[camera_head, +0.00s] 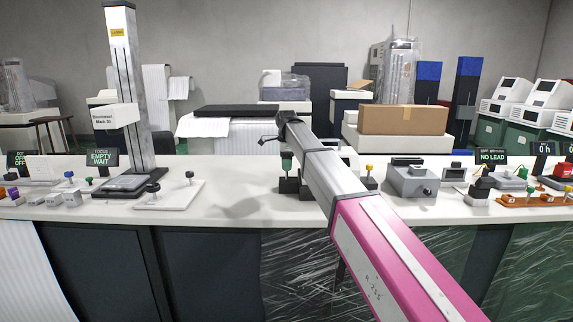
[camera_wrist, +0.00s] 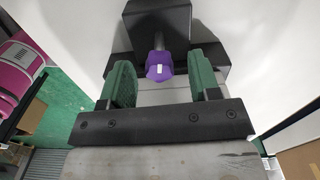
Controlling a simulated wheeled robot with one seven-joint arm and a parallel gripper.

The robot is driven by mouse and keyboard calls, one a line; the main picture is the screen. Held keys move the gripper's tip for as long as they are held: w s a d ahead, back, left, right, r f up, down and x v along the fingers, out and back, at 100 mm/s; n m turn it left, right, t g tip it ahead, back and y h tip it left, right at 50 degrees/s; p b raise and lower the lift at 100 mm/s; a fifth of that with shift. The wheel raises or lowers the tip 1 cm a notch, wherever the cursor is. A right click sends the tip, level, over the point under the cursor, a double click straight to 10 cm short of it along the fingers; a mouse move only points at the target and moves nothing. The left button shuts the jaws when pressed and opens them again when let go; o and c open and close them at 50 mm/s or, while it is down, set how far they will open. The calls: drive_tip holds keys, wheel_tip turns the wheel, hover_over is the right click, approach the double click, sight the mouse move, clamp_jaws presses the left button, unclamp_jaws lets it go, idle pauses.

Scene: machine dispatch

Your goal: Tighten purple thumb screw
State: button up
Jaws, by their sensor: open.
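The purple thumb screw (camera_wrist: 160,68) shows in the wrist view, on a short shaft that comes out of a black block (camera_wrist: 160,20). A pale mark is on its near end. My gripper (camera_wrist: 162,76) is open, with one green-padded finger on each side of the screw. There are visible gaps between the screw and both pads. In the head view my arm reaches over the middle of the bench, and this screw cannot be made out there.
The white bench (camera_head: 250,205) carries a tall column stand (camera_head: 130,90) at left and a grey box (camera_head: 412,180) at right. A cardboard box (camera_head: 402,119) stands behind. Bare bench top lies left of my arm. A small purple knob (camera_head: 13,193) is at far left.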

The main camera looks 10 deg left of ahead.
wheel_tip(320, 180, up, 11)
idle(0.5)
drive_tip(key=shift+f, duration=0.1)
